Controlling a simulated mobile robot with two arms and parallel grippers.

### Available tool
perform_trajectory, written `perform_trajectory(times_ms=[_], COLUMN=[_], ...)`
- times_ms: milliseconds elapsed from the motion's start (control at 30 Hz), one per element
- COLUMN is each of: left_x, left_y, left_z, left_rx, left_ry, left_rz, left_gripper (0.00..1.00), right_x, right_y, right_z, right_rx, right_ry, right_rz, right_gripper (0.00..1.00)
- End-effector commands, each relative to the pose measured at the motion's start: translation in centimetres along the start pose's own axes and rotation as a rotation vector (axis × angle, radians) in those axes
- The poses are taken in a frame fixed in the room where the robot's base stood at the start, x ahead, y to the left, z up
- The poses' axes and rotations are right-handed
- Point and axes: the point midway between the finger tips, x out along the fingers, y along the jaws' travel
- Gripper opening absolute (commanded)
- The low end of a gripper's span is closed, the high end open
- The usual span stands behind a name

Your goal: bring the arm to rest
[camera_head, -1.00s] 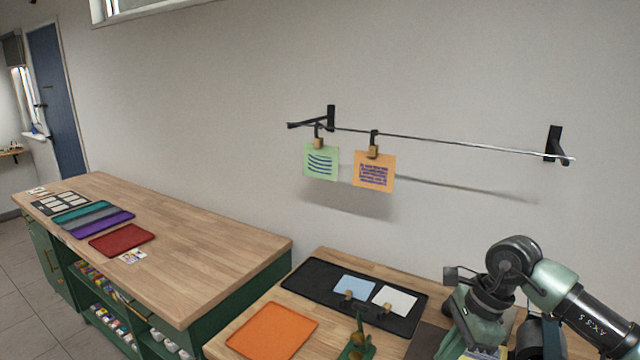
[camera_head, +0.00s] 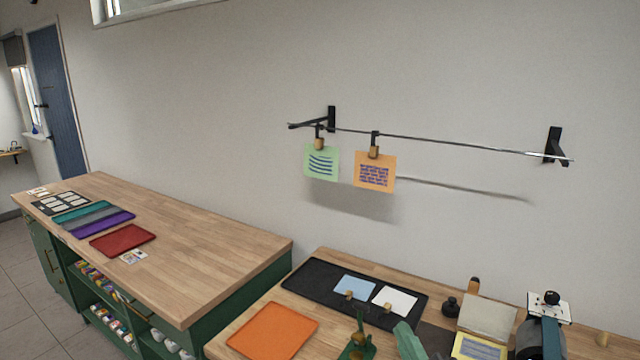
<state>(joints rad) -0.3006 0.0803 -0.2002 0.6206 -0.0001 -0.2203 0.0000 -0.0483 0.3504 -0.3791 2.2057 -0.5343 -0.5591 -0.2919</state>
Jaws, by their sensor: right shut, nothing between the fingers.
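A small pale green part of my right gripper (camera_head: 408,342) shows at the bottom edge, in front of the near table. Its fingers are not clearly seen; it is shut with nothing in it. The rest of my right arm is out of view. My left gripper is not in view.
The near table holds a black tray (camera_head: 312,283) with a blue and a white card, an orange mat (camera_head: 272,331), a green stand (camera_head: 357,347) and a printing device (camera_head: 542,330). Two clipped cards hang from a wall rail (camera_head: 450,144). A long wooden counter (camera_head: 205,262) stands left.

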Motion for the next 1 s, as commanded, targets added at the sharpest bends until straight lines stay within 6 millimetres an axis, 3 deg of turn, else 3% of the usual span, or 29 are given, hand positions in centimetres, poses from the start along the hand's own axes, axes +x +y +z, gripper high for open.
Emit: perform_trajectory(times_ms=[33, 100, 233, 400, 700, 767, 1000], left_x=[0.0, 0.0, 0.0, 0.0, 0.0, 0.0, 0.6], left_y=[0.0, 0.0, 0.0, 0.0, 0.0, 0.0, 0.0], left_z=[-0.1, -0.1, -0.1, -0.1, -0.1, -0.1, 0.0], left_rx=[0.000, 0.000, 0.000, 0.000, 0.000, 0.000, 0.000], left_ry=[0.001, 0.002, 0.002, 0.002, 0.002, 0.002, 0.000], left_rz=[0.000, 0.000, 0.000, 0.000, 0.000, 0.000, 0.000], left_gripper=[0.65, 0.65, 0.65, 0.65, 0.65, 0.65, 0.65], right_x=[-1.9, -4.8, -11.1, -18.1, -27.9, -29.7, -28.1], right_y=[-2.2, -5.2, -10.3, -14.4, -18.2, -18.7, -25.2], right_z=[2.9, 6.4, 10.5, 12.3, 12.3, 12.0, 15.7], right_rx=[0.126, 0.277, 0.499, 0.669, 0.842, 0.869, 0.852], right_ry=[-0.131, -0.304, -0.582, -0.829, -1.132, -1.188, -1.197], right_rz=[-0.073, -0.170, -0.329, -0.477, -0.662, -0.696, -0.709], right_gripper=[0.00, 0.00, 0.00, 0.00, 0.00, 0.00, 0.00])
